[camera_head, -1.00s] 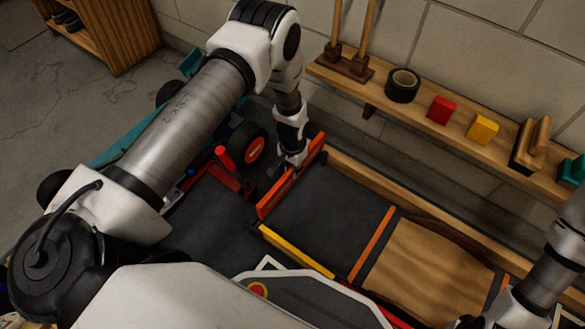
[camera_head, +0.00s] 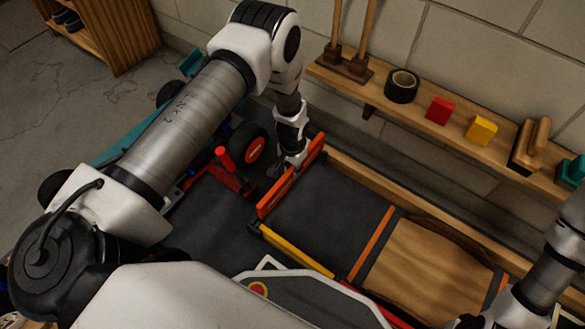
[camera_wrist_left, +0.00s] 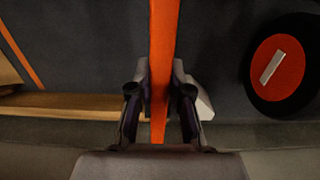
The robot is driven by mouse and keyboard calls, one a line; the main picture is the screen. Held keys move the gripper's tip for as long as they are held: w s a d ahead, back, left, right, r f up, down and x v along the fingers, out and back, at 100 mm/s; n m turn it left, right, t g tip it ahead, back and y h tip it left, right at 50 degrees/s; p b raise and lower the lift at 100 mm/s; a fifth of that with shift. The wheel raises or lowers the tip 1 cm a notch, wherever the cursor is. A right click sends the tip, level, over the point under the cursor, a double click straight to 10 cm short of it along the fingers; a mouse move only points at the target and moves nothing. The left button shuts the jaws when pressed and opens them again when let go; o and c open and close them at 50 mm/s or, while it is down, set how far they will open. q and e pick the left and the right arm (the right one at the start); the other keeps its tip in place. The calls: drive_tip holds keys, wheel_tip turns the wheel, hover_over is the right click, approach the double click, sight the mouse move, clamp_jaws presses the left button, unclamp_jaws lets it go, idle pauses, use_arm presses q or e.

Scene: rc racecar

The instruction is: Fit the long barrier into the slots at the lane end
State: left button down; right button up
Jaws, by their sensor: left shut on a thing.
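The long barrier (camera_head: 291,180) is an orange board standing on edge across the left end of the dark lane (camera_head: 325,205). My left gripper (camera_head: 292,163) is shut on it near its far end. In the left wrist view the barrier (camera_wrist_left: 164,50) runs between the two fingers of the left gripper (camera_wrist_left: 160,95). The slots are hidden, so I cannot tell whether the barrier's lower edge sits in them. My right gripper (camera_head: 468,322) is partly cut off at the lower right edge, and its fingers are unclear.
A yellow strip (camera_head: 297,250) and a wooden rail (camera_head: 400,195) border the lane. A red jack-like tool (camera_head: 235,172) and a black wheel with an orange hub (camera_head: 252,149) stand left of the barrier. A wall shelf (camera_head: 440,120) holds tape and blocks.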

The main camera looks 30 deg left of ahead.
drive_tip(key=shift+r, duration=0.2)
use_arm(q)
drive_tip(key=shift+f, duration=0.1)
use_arm(e)
drive_tip(key=shift+f, duration=0.15)
use_arm(q)
drive_tip(key=shift+f, duration=0.35)
use_arm(e)
drive_tip(key=shift+f, duration=0.25)
use_arm(q)
drive_tip(key=shift+f+b, duration=2.95)
drive_tip(key=shift+f, duration=0.9)
use_arm(e)
drive_tip(key=shift+w+d+f, duration=0.1)
drive_tip(key=shift+w+f, duration=0.05)
drive_tip(key=shift+f, duration=2.5)
use_arm(q)
drive_tip(key=c, duration=1)
unclamp_jaws()
wheel_tip(320, 180, up, 12)
drive_tip(key=shift+r, duration=0.1)
